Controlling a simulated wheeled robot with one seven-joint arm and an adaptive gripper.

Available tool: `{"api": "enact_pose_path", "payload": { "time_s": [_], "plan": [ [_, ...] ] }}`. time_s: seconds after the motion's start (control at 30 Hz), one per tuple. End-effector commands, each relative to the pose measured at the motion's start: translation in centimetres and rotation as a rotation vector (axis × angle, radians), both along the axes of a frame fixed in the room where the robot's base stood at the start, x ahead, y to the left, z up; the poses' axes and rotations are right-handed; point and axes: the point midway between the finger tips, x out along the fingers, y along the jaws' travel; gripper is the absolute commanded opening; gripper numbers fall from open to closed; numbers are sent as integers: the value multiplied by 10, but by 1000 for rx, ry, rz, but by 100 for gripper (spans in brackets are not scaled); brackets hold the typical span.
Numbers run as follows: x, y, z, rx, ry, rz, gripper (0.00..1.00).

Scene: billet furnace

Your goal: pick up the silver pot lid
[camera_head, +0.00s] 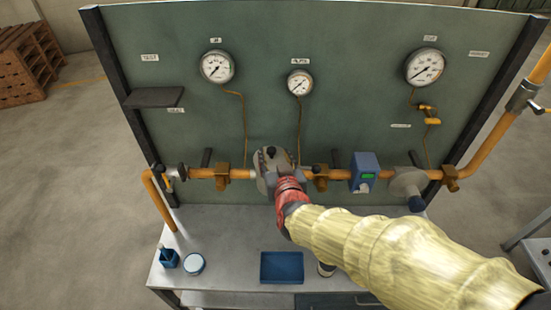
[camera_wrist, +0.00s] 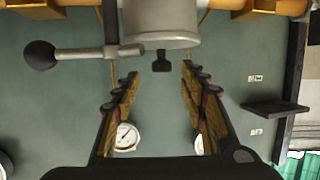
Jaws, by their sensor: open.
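A silver, round-topped pot (camera_wrist: 160,15) sits at the top of the upside-down wrist view, on the pipe. Its lid (camera_wrist: 160,42) shows as a pale rim with a small black knob. My gripper (camera_wrist: 160,73) is open and empty. Its two fingers stand either side of the line of the knob, with visible space between them and it. In the head view my gripper (camera_head: 273,158) is at the pipe in front of the panel; it and my arm hide most of the pot. I cannot tell the exact depth between fingertips and knob.
A lever with a black ball (camera_wrist: 40,55) sticks out beside the pot. The orange pipe (camera_head: 205,173) runs across the gauge panel (camera_head: 340,50). A blue meter (camera_head: 364,172) is to the right. A blue tray (camera_head: 282,268) and a round tin (camera_head: 194,264) stand on the bench.

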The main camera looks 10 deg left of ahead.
Motion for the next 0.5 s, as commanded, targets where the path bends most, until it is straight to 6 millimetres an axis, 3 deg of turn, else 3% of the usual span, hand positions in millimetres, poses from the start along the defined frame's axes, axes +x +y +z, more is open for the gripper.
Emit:
{"api": "enact_pose_path", "payload": {
  "time_s": [0.3,0.5],
  "plan": [
    [34,18,-14,0,1,0,43],
    [44,23,-16,0,-1,0,43]
  ]
}}
